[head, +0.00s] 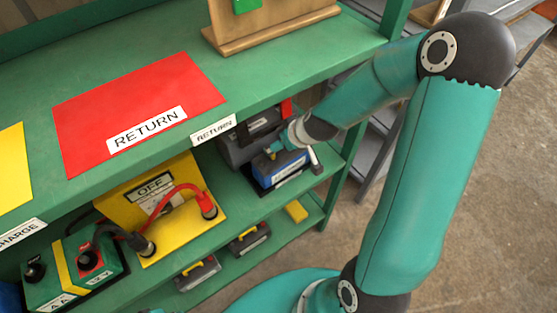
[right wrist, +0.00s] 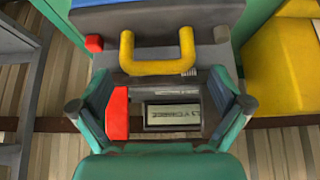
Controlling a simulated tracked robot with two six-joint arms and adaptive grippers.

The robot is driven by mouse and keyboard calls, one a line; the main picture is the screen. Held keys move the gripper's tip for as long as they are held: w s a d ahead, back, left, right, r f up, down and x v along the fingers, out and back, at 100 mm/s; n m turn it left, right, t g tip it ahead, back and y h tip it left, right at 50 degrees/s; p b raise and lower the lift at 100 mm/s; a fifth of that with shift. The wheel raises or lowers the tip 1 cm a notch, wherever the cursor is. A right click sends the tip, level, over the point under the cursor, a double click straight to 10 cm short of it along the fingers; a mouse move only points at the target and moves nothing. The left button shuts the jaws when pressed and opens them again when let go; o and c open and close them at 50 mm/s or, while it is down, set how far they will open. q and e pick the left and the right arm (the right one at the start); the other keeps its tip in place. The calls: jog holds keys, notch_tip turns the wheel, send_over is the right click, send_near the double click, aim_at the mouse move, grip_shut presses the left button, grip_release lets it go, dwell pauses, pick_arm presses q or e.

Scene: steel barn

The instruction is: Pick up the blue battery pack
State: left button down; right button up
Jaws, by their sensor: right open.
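The blue battery pack (head: 281,170) stands on the middle green shelf at its right end, with a white label on its front. My right gripper (head: 288,148) is over the top of the pack and hides part of it. In the right wrist view my right gripper (right wrist: 162,108) is open, its fingers spread to either side. A yellow handle (right wrist: 157,67) stands just beyond the fingertips, on a dark top with a red block at its left. The fingers do not visibly close on anything. My left gripper is not in view.
A dark grey unit (head: 247,138) stands behind the pack. To the left are a yellow OFF panel (head: 149,194) and a red cable (head: 181,189). The upper shelf with the red RETURN mat (head: 140,108) overhangs. Dark packs (head: 249,238) sit on the shelf below.

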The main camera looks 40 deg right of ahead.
jog(key=b+x, duration=0.1)
jog(key=x, duration=0.1)
jog(key=shift+d+f, duration=0.2)
jog(key=shift+f, duration=0.1)
jog(key=shift+s+r, duration=0.1)
jog(key=shift+r, duration=0.05)
jog(key=c, duration=1.5)
jog(key=shift+w+d+r, duration=0.1)
jog(key=shift+w+r, duration=0.05)
jog(key=shift+w, duration=0.1)
jog(key=shift+c, duration=0.5)
jog(key=shift+r, duration=0.1)
